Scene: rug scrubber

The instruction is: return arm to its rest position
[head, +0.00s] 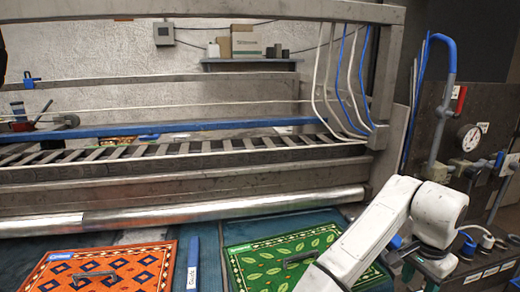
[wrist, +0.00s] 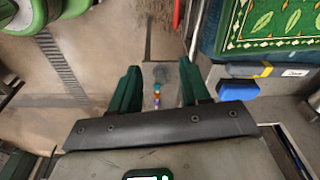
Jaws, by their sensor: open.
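My gripper (wrist: 160,70) shows in the wrist view with its two dark green fingers spread apart. Nothing is held between them; a floor patch with small coloured spots shows beyond the gap. In the head view my white arm (head: 372,232) is bent at the lower right, over the right side of the green rug. My gripper cannot be made out clearly in the head view.
A green leaf-pattern rug (head: 270,262) and an orange rug (head: 120,268) lie before the metal roller (head: 200,213). Pipes and a gauge (head: 469,138) stand at right. In the wrist view, a blue block (wrist: 238,90) sits right of the fingers; the floor (wrist: 95,45) is open at left.

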